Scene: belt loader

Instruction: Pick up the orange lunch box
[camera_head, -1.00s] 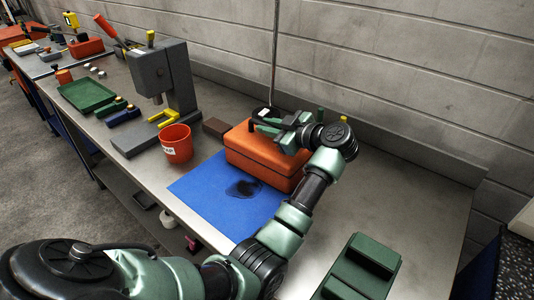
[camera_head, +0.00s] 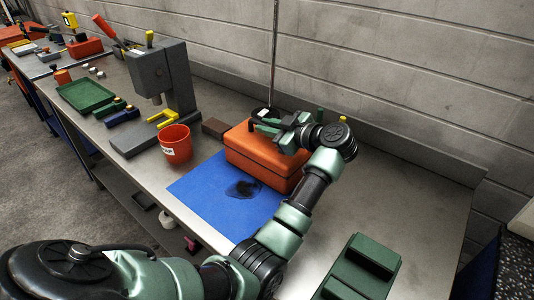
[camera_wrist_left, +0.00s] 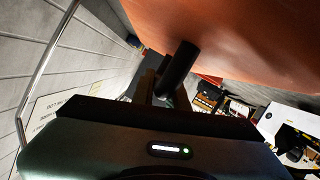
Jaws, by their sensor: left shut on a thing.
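The orange lunch box (camera_head: 256,166) sits at the back edge of the blue mat (camera_head: 215,200) on the bench. My left gripper (camera_head: 268,121) reaches over its top from the right and is shut on the lunch box at its dark handle; the arm hides part of the box's right side. In the left wrist view the orange box side (camera_wrist_left: 245,35) fills the top right, with a dark bar (camera_wrist_left: 178,68) in front of it. I cannot tell any gap under the box. My right gripper is not in view.
An orange-red cup (camera_head: 176,143) and a small brown block (camera_head: 215,128) stand left of the box. A grey press (camera_head: 165,85) is further left, beside a green tray (camera_head: 86,94). A green block-shaped object (camera_head: 362,268) lies at front right.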

